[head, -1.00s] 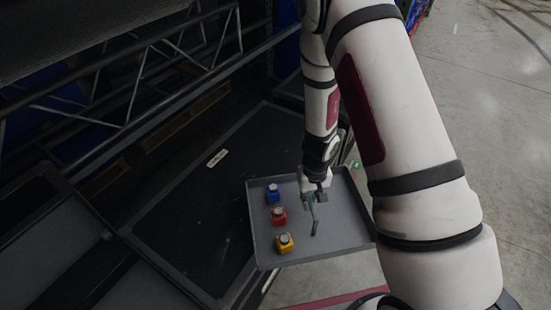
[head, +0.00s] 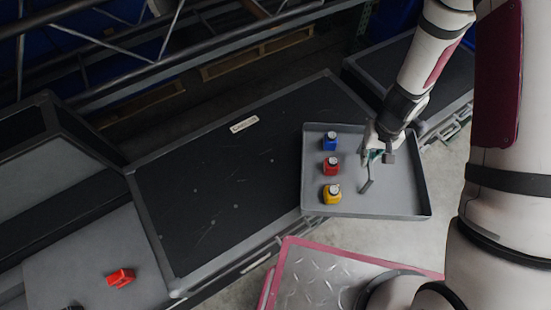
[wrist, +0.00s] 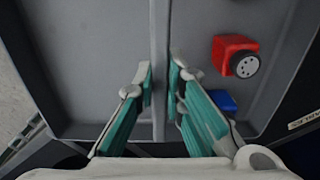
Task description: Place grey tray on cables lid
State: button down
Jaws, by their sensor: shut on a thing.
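The grey tray (head: 400,195) is a shallow open tray with a raised bar (head: 367,186) across its middle. It holds a blue block (head: 330,142), a red block (head: 331,167) and a yellow block (head: 332,194), each with a round knob. My gripper (head: 377,157) is shut on the bar; in the wrist view its fingers (wrist: 160,80) stand on both sides of it.
A grey surface at lower left carries a red object (head: 121,277). Another dark tote lid (head: 440,75) lies behind the tray. A pink-edged metal plate (head: 320,280) is in front. A metal rack frame (head: 120,45) runs along the back. Most of the black lid is bare.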

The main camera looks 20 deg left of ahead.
jog(key=a+n+b, duration=0.1)
jog(key=a+n, duration=0.1)
jog(key=a, duration=0.2)
jog(key=a+n+b, duration=0.1)
jog(key=a+n, duration=0.1)
jog(key=a, duration=0.2)
jog(key=shift+s+a, duration=0.1)
jog(key=shift+a, duration=0.1)
jog(key=s+a+r+n+b, duration=0.2)
jog(key=s+a+n+b, duration=1)
jog(key=s+a+n, duration=0.7)
jog(key=w+f+n+b, duration=0.1)
jog(key=w+f, duration=0.1)
jog(key=w, duration=0.6)
jog(key=w+f+n+b, duration=0.1)
jog(key=w+f, duration=0.2)
jog(key=w, duration=0.6)
jog(key=shift+w+a, duration=0.25)
jog(key=shift+w, duration=0.05)
jog(key=shift+f, duration=0.2)
